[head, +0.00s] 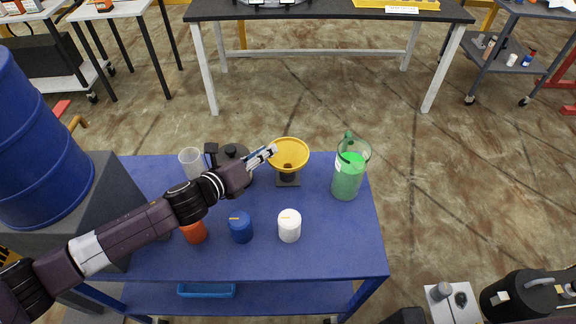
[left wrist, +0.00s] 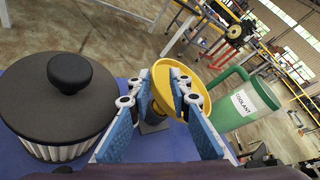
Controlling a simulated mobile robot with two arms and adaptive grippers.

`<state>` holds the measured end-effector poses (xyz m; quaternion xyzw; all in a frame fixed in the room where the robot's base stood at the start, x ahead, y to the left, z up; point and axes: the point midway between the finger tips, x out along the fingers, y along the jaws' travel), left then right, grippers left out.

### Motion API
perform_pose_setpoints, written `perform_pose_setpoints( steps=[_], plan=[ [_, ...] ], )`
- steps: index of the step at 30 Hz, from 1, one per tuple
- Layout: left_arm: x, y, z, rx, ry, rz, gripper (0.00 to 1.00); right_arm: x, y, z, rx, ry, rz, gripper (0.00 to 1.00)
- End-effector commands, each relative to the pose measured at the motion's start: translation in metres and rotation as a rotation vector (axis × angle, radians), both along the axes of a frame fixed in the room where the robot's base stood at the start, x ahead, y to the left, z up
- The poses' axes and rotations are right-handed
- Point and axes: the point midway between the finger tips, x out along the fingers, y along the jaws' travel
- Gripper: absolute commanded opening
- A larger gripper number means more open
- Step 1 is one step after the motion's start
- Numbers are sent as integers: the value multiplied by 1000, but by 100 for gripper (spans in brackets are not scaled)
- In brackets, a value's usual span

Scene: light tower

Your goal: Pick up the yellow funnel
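The yellow funnel (head: 291,150) sits upright on a dark stand (head: 288,180) near the back middle of the blue table. My left gripper (head: 268,152) reaches in from the left, with its fingertips at the funnel's left rim. In the left wrist view my left gripper (left wrist: 168,88) has its fingers well apart, and the yellow funnel (left wrist: 161,92) shows between and beyond them. The right finger overlaps part of the rim; I cannot tell whether it touches. My right gripper is not in view.
The green coolant jug (head: 347,178) stands right of the funnel. A black-lidded container (left wrist: 60,105) is close on the left. A blue jar (head: 241,229), white jar (head: 289,228) and orange jar (head: 194,232) stand in front. The blue table's (head: 335,245) front right is clear.

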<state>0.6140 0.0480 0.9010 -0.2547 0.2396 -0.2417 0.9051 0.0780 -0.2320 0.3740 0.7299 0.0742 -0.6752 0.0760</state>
Motion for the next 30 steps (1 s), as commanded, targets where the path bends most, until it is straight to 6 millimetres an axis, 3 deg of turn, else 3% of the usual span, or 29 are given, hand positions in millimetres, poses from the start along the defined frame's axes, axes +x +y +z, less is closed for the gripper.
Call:
perform_pose_setpoints(
  steps=[3,9,17,22,30],
  plan=[
    [14,-9,-11,-2,-1,1,18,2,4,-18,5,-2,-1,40],
    [29,-19,-15,0,0,2,18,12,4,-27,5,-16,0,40],
    [30,-20,-14,-1,2,2,17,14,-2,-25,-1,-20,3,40],
    [30,-20,-14,-2,2,3,0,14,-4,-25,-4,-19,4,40],
    [30,-20,-14,-2,1,2,0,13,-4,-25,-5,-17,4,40]
  ],
)
